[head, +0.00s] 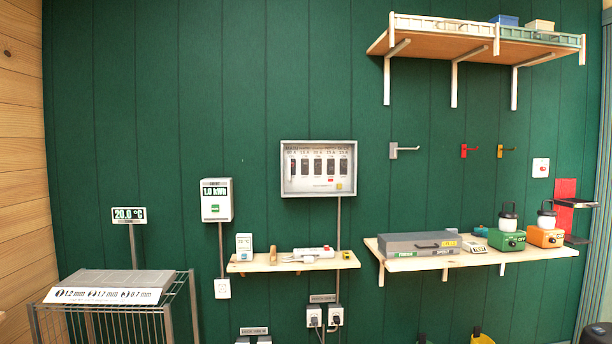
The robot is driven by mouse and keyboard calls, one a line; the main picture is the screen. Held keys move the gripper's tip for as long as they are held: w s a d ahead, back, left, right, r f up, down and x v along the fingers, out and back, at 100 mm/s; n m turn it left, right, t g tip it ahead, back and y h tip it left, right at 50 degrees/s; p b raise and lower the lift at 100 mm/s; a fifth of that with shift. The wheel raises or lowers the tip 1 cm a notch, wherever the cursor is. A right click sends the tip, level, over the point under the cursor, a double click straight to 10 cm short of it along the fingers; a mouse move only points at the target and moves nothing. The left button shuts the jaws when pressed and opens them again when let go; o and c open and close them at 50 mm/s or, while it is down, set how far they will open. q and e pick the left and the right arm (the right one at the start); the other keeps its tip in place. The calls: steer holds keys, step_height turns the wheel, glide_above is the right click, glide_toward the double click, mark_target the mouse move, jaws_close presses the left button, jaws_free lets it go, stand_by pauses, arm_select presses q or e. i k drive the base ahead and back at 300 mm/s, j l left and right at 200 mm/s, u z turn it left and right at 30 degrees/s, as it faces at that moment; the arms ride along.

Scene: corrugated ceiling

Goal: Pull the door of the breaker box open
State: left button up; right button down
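The breaker box (319,168) hangs on the green wall near the middle of the head view. It is a shallow grey box with a row of several dark breakers and printed labels across its front. A small red mark and a small yellow mark show low on its front. The breakers are visible, and I see no door swung out from the box. I cannot tell whether a clear door covers the front. Neither of my grippers is in view.
A small wooden shelf (258,264) with a power strip (313,253) is below the box. At right, a larger shelf (527,254) holds a grey case (405,245) and lanterns. A high shelf (425,45) is above. A wire rack (180,290) stands at left.

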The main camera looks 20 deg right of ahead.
mark_target(354, 145)
steer(key=i+l, duration=0.1)
steer(key=l, duration=1)
steer(key=i+l, duration=0.15)
steer(key=l, duration=0.4)
steer(key=i+l, duration=0.1)
steer(key=l, duration=0.45)
